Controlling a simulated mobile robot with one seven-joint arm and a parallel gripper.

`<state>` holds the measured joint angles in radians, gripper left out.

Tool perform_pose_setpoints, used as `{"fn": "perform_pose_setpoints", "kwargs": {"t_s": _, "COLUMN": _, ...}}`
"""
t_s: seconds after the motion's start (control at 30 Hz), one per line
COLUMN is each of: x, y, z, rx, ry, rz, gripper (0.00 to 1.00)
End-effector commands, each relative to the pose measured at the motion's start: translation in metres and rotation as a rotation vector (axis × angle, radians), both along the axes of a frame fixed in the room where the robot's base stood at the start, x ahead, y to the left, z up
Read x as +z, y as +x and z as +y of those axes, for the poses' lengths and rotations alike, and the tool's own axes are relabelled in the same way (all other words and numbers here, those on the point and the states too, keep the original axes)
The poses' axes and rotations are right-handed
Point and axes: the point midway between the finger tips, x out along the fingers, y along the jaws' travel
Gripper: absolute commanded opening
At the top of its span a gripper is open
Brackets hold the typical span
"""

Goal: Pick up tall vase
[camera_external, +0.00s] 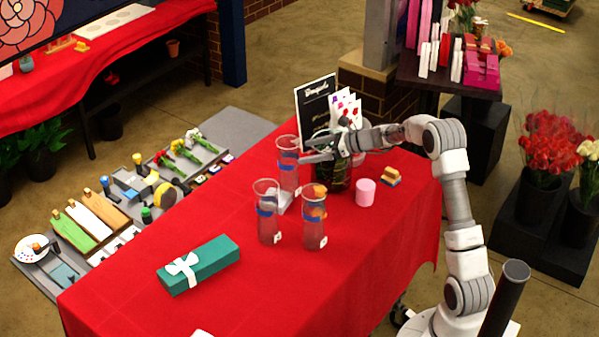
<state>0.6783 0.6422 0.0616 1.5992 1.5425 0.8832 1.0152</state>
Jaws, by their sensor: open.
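Three clear glass vases with blue bands and small white tags stand upright on the red-covered table. The one at the back (288,178) looks the tallest. The other two stand in front of it, a front left vase (268,222) and a front right vase (313,230) with something orange in its top. My gripper (304,150) reaches in from the right at the height of the back vase's upper part. It is open, with its fingertips at that vase's right side in the picture. I cannot tell whether they touch or straddle the glass.
A dark leafy container (333,172), a black sign (314,105) and cards stand close behind and below my gripper. A pink cylinder (365,192) and a small tan stack (390,177) lie to the right. A green gift box (198,265) lies front left. The front middle table is clear.

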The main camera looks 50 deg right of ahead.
Motion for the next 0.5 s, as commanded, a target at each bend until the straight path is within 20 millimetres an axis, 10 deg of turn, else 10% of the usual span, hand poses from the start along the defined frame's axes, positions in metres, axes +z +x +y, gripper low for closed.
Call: {"fn": "perform_pose_setpoints", "kwargs": {"t_s": 0.5, "x": -0.02, "y": 0.049, "z": 0.026, "rx": 0.002, "ry": -0.002, "rz": 0.0, "gripper": 1.0}}
